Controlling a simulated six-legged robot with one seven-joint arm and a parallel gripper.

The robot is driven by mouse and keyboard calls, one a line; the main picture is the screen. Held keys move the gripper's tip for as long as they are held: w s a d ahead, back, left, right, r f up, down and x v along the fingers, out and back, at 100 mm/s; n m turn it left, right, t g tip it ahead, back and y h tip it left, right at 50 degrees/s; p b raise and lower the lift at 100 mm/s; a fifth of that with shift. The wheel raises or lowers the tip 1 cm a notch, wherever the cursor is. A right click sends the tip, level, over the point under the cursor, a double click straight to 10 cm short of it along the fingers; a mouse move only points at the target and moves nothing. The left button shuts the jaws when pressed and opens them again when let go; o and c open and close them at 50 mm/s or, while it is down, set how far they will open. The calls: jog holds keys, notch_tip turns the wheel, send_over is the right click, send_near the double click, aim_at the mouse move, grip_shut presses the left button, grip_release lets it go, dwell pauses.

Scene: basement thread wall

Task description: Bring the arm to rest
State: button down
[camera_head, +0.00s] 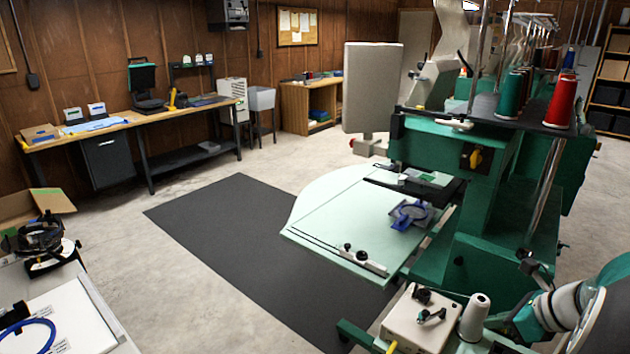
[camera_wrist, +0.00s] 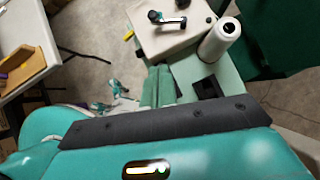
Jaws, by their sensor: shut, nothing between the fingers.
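My gripper (camera_wrist: 160,72) shows in the wrist view as two green fingers side by side, shut with nothing between them. It is below the white winder box (camera_wrist: 165,30) and left of the white thread cone (camera_wrist: 220,42) in that picture. I cannot tell whether it touches anything. In the head view my teal and white arm (camera_head: 585,300) is folded at the lower right corner, close to the winder box (camera_head: 420,318) and the cone (camera_head: 474,318). My fingers are not clearly distinguishable there.
A green embroidery machine (camera_head: 440,150) with a pale table (camera_head: 340,215) and blue hoop (camera_head: 412,214) stands close by. A white table (camera_head: 65,320) is at lower left. A workbench (camera_head: 140,118) lines the wall. The dark floor mat (camera_head: 220,225) is clear.

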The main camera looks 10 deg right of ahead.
jog(key=w+a+r+n+g, duration=0.2)
jog(key=a+r+n, duration=0.2)
jog(key=a+n, duration=0.65)
jog(key=s+a+r+n+h, duration=0.1)
jog(key=s+a+r+n, duration=0.1)
jog(key=a+n, duration=0.8)
jog(key=s+a+r+n+h, duration=0.2)
jog(key=s+a+n, duration=0.3)
jog(key=a+n, duration=0.5)
jog(key=shift+r+n, duration=0.35)
jog(key=shift+n, duration=0.1)
